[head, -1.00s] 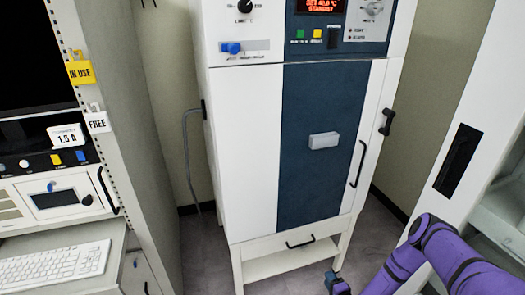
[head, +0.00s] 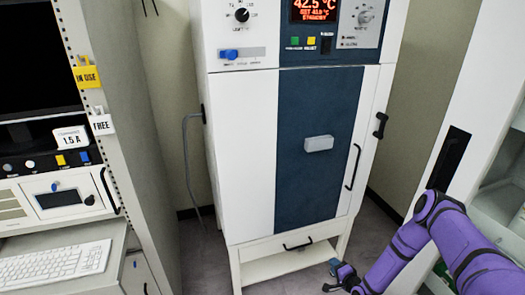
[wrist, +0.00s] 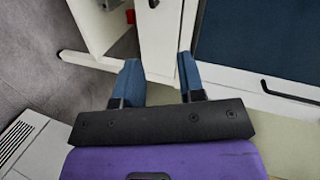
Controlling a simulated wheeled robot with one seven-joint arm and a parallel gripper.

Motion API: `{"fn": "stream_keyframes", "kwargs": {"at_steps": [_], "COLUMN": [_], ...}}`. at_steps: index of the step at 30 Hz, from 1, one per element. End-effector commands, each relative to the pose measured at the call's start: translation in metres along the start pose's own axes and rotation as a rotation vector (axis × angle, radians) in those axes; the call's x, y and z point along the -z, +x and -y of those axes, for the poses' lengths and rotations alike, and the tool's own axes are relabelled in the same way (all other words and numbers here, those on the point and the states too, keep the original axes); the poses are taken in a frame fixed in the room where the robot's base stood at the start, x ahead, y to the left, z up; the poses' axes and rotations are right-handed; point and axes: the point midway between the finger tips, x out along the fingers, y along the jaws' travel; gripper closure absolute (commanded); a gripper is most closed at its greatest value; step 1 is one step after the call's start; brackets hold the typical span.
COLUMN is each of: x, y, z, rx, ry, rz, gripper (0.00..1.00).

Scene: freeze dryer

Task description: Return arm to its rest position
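My purple arm shows at the lower right of the head view, with my gripper (head: 336,277) low in front of the freeze dryer's right leg. In the wrist view my gripper (wrist: 158,72) has its two blue fingers apart, with nothing between them. The freeze dryer (head: 240,150) is a tall white cabinet with a dark blue door panel, shut. Its display (head: 314,10) glows red and reads 42.5 °C.
A white cabinet (head: 440,90) with glass stands at the right, close to my arm. At the left is an instrument rack with an IN USE tag (head: 87,76), a FREE tag (head: 102,124) and a keyboard (head: 55,264). Grey floor (head: 205,265) shows between them.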

Motion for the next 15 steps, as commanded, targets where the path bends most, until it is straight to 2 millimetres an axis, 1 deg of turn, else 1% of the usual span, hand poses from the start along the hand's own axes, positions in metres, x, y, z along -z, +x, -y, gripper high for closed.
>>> {"fn": "stream_keyframes", "kwargs": {"at_steps": [1,2,5,7,11,15], "x": [0.009,0.014,0.035,0.048,0.072,0.095], "y": [0.005,0.007,0.016,0.021,0.026,0.027], "z": [0.013,0.02,0.049,0.072,0.115,0.163], "rx": [-0.008,-0.016,-0.051,-0.079,-0.133,-0.188], "ry": [-0.029,-0.046,-0.116,-0.17,-0.265,-0.364], "rz": [0.007,0.011,0.027,0.041,0.06,0.078], "gripper": [0.64,0.64,0.64,0.64,0.64,0.64]}}
